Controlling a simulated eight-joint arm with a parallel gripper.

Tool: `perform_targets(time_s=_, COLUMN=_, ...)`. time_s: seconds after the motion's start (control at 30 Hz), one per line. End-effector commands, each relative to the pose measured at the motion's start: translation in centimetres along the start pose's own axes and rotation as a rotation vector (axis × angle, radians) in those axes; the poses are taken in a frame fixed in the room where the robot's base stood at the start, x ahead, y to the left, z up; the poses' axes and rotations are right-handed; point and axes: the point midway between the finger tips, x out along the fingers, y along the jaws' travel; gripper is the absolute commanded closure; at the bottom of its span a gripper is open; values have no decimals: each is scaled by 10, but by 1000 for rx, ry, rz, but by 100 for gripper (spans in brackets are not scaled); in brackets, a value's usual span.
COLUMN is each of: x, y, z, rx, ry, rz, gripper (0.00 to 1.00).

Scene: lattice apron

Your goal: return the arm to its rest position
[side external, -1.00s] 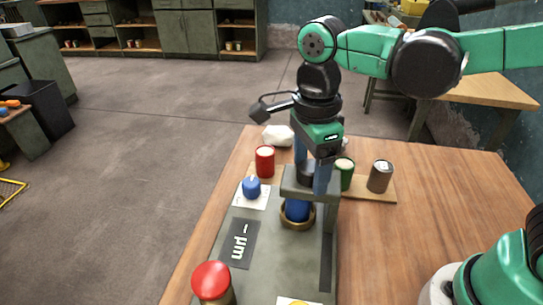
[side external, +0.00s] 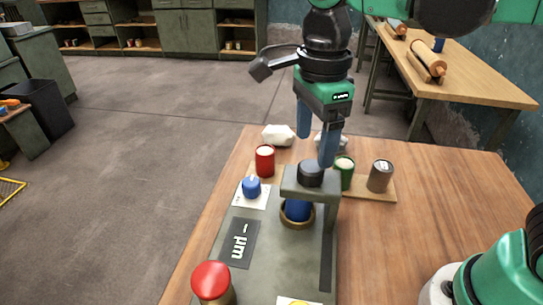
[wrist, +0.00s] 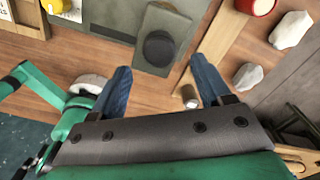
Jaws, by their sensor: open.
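My gripper (side external: 316,142) is open and empty, pointing down just above the grey stand (side external: 330,225). The black knob (side external: 310,173) on top of the stand is below the fingers, and clear of them as far as I can tell. In the wrist view my gripper (wrist: 161,70) shows its two blue fingers spread apart, with the black knob (wrist: 158,48) beyond and between them. A blue cylinder (side external: 297,210) stands in a brass ring (side external: 297,225) under the stand's bridge. The upper arm links run out of the top of the side view.
A blue knobbed piece (side external: 251,187) lies on a white card. A red-capped object (side external: 212,282) is at the front. White rocks (side external: 278,135) lie behind.

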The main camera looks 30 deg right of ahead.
Motion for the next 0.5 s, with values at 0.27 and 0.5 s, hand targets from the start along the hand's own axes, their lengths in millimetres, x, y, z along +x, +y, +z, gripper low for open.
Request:
perform_targets(time_s=0.27, x=9, y=0, z=0, rx=0, ry=0, rz=0, gripper=29)
perform_targets(time_s=0.5, x=36, y=0, z=0, rx=0, ry=0, rz=0, gripper=29)
